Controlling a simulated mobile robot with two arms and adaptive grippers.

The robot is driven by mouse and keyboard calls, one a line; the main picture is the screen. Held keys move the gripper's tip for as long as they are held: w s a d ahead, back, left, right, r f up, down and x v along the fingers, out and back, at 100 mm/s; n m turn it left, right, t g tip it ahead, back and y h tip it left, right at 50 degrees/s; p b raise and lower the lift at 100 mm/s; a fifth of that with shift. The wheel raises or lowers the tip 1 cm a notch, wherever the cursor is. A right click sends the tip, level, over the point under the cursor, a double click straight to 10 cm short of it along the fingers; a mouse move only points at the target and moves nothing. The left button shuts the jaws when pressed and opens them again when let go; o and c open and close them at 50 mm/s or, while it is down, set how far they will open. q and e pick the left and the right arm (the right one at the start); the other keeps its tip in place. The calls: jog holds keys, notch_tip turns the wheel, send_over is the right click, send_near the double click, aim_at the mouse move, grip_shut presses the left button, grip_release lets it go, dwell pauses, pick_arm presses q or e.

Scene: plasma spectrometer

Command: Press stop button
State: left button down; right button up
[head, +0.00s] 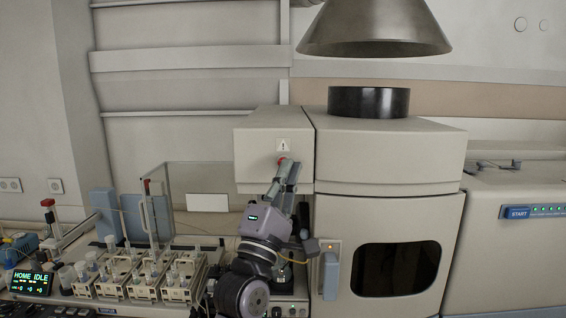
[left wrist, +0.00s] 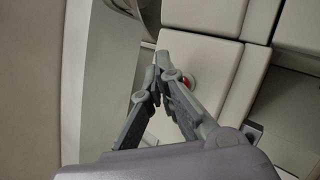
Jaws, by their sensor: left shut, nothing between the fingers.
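The red stop button (head: 282,160) is on the front of the spectrometer's upper left housing, just below a warning label (head: 283,145). My left gripper (head: 289,163) is shut and empty, with its fingertips raised right at the button in the head view. In the left wrist view the red button (left wrist: 187,81) shows just beside the fingers of the left gripper (left wrist: 163,62), partly hidden by one of them. I cannot tell whether the fingertips touch it. My right gripper is not in view.
A sampler with racks of vials (head: 135,275) and a display reading HOME IDLE (head: 30,283) stands at the left. A dark-windowed door (head: 397,270) is right of my arm. A metal exhaust hood (head: 375,30) hangs above. A blue START button (head: 516,212) is at the far right.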

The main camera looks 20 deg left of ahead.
pick_arm(q)
jog(key=shift+s+d+f+p, duration=0.1)
jog(key=shift+s+d+p, duration=0.15)
jog(key=shift+s, duration=0.55)
jog(key=shift+s+d+p, duration=0.1)
jog(key=shift+s+d, duration=0.2)
jog(key=shift+s, duration=0.45)
jog(key=shift+s+d+f+p, duration=0.1)
jog(key=shift+s+d+p, duration=0.15)
jog(key=shift+s, duration=0.55)
jog(key=shift+d, duration=0.1)
